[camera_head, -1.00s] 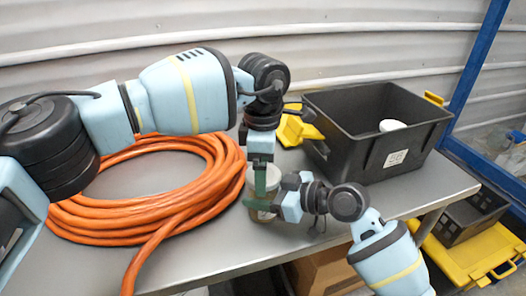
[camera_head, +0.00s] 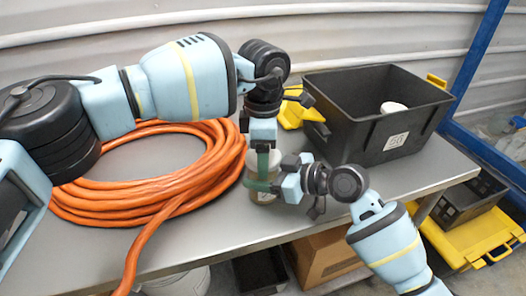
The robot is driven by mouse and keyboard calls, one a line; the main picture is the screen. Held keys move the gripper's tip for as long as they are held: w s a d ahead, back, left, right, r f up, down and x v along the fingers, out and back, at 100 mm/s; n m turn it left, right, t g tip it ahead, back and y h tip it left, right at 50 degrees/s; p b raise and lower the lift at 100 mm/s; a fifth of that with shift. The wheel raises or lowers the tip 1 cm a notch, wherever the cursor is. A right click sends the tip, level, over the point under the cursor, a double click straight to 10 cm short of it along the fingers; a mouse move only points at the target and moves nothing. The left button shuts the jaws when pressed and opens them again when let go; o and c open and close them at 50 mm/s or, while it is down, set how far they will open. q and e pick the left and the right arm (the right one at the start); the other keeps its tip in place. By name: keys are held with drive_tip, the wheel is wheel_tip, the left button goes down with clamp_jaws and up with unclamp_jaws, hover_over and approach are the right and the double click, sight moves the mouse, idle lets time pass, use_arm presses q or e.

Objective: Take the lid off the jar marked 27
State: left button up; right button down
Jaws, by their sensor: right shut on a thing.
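A small jar (camera_head: 262,198) with a pale top and brownish lower part stands near the front edge of the grey table (camera_head: 215,232). Its number cannot be read. My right gripper (camera_head: 256,186) reaches in from the right, its green fingers level across the jar's side, shut on the jar. My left gripper (camera_head: 263,171) points straight down at the jar's top from above. Its green fingers are seen edge-on, so their gap does not show. The two grippers and the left arm's wrist hide much of the jar, and the lid cannot be made out clearly.
A coiled orange hose (camera_head: 165,205) lies left of the jar. A black bin (camera_head: 345,133) with a white label stands at the back right, holding a white round thing (camera_head: 393,107). A yellow object (camera_head: 293,114) lies beside the bin. The blue post (camera_head: 487,48) rises at the right.

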use_arm(q)
drive_tip(key=n, duration=0.2)
drive_tip(key=shift+n, duration=0.3)
drive_tip(key=o, duration=1.1)
drive_tip(key=shift+r, duration=2.4)
drive_tip(key=shift+c, duration=1.3)
drive_tip(key=shift+r+n, duration=0.5)
drive_tip(key=shift+r, duration=1.1)
drive_tip(key=shift+f, duration=4)
